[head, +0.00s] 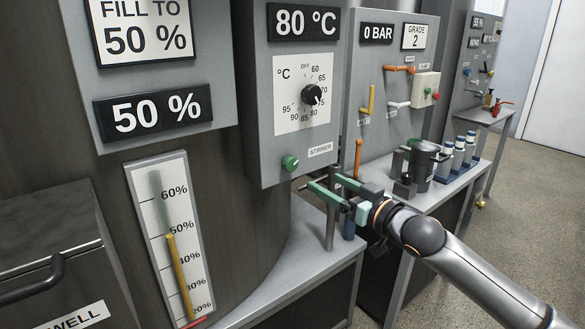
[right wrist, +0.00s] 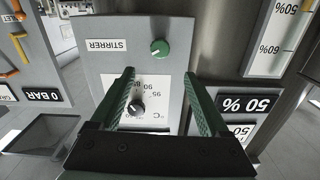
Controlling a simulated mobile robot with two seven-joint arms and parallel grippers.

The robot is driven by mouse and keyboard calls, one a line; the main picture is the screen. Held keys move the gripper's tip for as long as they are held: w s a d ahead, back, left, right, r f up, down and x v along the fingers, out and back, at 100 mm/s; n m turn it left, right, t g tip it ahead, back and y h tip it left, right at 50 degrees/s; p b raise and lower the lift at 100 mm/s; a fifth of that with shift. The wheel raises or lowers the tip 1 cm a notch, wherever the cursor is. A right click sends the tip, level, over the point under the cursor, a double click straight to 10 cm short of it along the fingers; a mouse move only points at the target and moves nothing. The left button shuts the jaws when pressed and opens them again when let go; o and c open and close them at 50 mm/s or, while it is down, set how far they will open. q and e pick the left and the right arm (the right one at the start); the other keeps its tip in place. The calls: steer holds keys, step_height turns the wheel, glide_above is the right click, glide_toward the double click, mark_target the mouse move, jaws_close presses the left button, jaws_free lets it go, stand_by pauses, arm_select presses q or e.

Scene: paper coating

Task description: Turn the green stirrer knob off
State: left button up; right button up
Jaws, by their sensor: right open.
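The green stirrer knob (head: 290,162) sits low on the grey control panel, beside the "STIRRER" label (head: 320,150). In the right wrist view the green knob (right wrist: 160,47) lies beyond the fingertips, roughly between their lines. My right gripper (head: 322,190) is open and empty, with green fingers. It is below and to the right of the knob in the head view, apart from it. The right wrist view shows both fingers of the right gripper (right wrist: 163,72) spread apart. My left gripper is not in view.
The black temperature dial (head: 312,95) is above the knob on the same panel. A grey shelf (head: 290,265) with upright metal posts (head: 331,225) is below. A dark pot (head: 422,163) and several bottles (head: 459,152) stand on the ledge at right.

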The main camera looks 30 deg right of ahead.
mark_target(293, 165)
steer(key=shift+w+a+p, duration=0.15)
steer(key=shift+w, duration=1.8)
steer(key=shift+w+a+p, duration=0.1)
steer(key=shift+w+a, duration=0.1)
steer(key=shift+w, duration=1.8)
steer(key=shift+w+a+p, duration=0.15)
steer(key=shift+w, duration=1.8)
jaws_close()
